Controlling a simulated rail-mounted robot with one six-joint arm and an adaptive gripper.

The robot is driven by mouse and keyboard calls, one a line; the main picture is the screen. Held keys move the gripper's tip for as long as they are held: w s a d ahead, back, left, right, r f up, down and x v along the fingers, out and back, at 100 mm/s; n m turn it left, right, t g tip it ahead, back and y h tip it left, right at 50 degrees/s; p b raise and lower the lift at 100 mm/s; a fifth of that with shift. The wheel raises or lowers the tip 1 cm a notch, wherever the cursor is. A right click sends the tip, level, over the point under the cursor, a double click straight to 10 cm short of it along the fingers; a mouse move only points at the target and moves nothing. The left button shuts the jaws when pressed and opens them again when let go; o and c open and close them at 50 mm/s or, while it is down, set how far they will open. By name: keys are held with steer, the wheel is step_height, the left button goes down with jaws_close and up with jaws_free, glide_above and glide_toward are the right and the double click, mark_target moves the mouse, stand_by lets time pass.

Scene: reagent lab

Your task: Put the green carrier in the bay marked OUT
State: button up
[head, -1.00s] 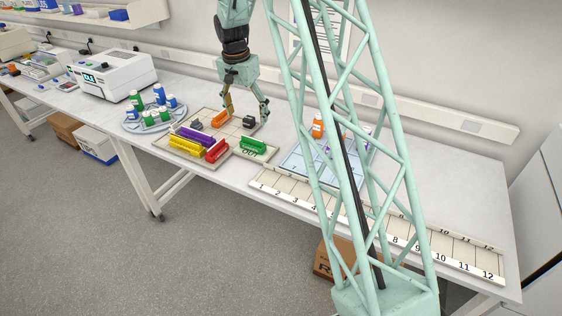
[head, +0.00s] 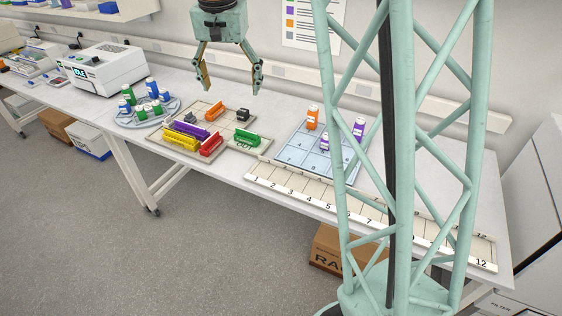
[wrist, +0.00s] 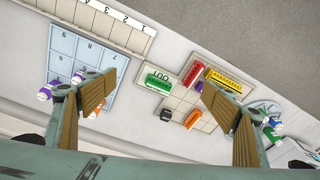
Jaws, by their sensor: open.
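The green carrier (head: 246,137) sits on the square tile marked OUT (head: 262,146) at the right front corner of the beige bay board (head: 160,147). In the wrist view the green carrier (wrist: 158,81) lies next to the upside-down OUT lettering (wrist: 160,72). My gripper (head: 229,88) is open and empty, raised above and behind the board. In the wrist view its two fingers (wrist: 165,108) are spread wide, with the carrier between them but farther off.
Red (head: 211,145), yellow (head: 181,139), purple (head: 193,130) and orange (head: 215,113) carriers share the board, with dark blocks behind. A bottle carousel (head: 148,112) stands left. A blue grid mat (head: 303,151) with bottles and a numbered strip (head: 290,184) lie right.

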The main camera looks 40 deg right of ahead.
steer(key=s+a+r+n, duration=0.1)
steer(key=s+a+r, duration=0.25)
steer(key=s, duration=0.35)
steer(key=s+a+r+n+t, duration=0.1)
steer(key=s+a+r+n, duration=0.1)
steer(key=s+r, duration=0.35)
steer(key=s+a+r+n, duration=0.1)
steer(key=s+a+r, duration=0.15)
steer(key=s, duration=0.55)
steer(key=s+a+f+n, duration=0.1)
steer(key=s+a+n, duration=0.1)
steer(key=s, duration=1)
steer(key=s+a+f+n+t+y, duration=0.1)
steer(key=s+a+n, duration=0.1)
steer(key=s, duration=1)
steer(key=shift+a+n, duration=0.4)
steer(key=shift+a, duration=0.5)
step_height(320, 180, down, 7)
steer(key=b, duration=0.7)
